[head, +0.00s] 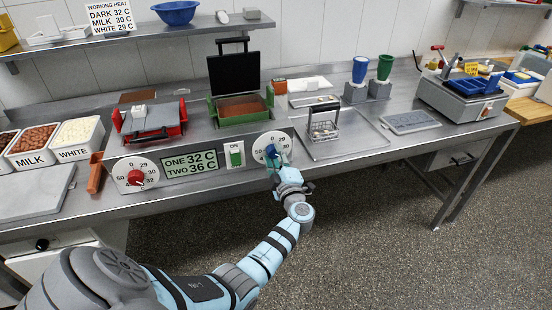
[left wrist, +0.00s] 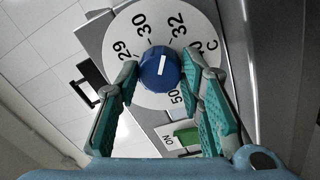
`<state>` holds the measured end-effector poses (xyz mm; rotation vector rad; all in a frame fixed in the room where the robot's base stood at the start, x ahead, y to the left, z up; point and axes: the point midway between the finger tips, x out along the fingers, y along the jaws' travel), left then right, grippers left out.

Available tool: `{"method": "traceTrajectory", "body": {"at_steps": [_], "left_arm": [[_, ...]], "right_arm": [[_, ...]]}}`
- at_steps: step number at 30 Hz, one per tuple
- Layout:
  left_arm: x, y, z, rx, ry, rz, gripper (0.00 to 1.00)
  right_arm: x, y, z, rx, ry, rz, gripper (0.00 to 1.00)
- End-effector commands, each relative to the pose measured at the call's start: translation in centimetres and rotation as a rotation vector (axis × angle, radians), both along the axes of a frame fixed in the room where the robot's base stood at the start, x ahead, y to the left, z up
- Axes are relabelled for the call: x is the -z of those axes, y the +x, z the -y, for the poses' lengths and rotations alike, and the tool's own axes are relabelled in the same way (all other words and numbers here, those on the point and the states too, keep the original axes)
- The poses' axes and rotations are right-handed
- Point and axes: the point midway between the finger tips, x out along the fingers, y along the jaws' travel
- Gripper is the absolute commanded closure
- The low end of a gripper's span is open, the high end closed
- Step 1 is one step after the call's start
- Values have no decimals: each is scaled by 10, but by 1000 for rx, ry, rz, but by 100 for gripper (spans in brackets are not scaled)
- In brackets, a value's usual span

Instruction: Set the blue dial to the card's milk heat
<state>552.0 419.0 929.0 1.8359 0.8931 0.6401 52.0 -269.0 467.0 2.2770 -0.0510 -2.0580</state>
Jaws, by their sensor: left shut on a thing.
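The blue dial (head: 271,151) is a round knob on a white scale plate (head: 260,143) on the counter's front. In the left wrist view the blue dial (left wrist: 159,69) shows a white pointer line, which points roughly between the 30 and 32 marks. My left gripper (head: 273,158) is at the dial, its teal fingers (left wrist: 158,82) on either side of the knob and shut on it. The card (head: 110,17) on the shelf reads DARK 32 C, MILK 30 C, WHITE 29 C. My right gripper is not in view.
A display (head: 190,162) reads ONE 32 C, TWO 36 C. A green ON switch (head: 235,155) sits left of the blue dial, and a red dial (head: 135,177) farther left. A red press (head: 150,122) and an open green press (head: 240,105) stand above. A metal tray (head: 350,148) lies to the right.

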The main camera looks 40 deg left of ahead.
Motion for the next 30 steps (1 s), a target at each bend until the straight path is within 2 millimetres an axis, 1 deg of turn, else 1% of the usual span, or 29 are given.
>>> {"method": "traceTrajectory", "body": {"at_steps": [9,15,22,30], "left_arm": [[0,1,0,0,-163,242,93],[-1,1,0,0,-249,366,93],[-1,1,0,1,-314,459,93],[-2,1,0,1,-342,501,93]], "right_arm": [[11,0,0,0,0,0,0],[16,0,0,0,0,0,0],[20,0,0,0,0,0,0],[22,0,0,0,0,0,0]]}}
